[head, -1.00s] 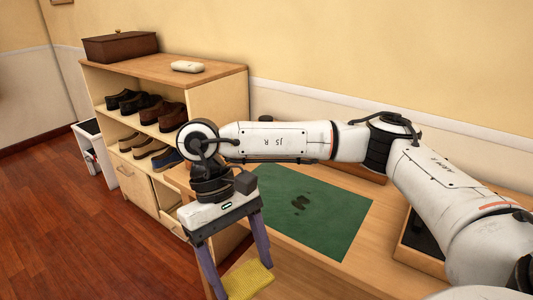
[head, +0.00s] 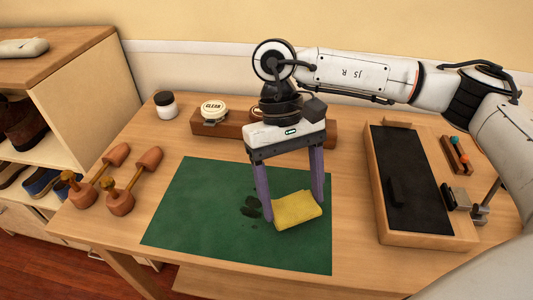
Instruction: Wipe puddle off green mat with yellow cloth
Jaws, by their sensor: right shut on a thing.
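The green mat (head: 195,215) lies flat on the wooden table. A dark puddle (head: 250,207) shows as a few blotches near the middle of the mat. The yellow cloth (head: 297,211) is folded and sits just right of the puddle, at mat level or a little above; I cannot tell if it touches the mat. My right gripper (head: 294,212) points down with its purple fingers on either side of the cloth and is shut on it. The left finger is beside the puddle and may hide part of it. My left gripper is not in view.
Wooden shoe trees (head: 120,194) lie left of the mat. A jar (head: 166,105) and a wooden holder with tins (head: 208,126) stand behind it. A tray with a black surface (head: 410,180) is to the right. A shoe shelf (head: 85,100) stands at the left.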

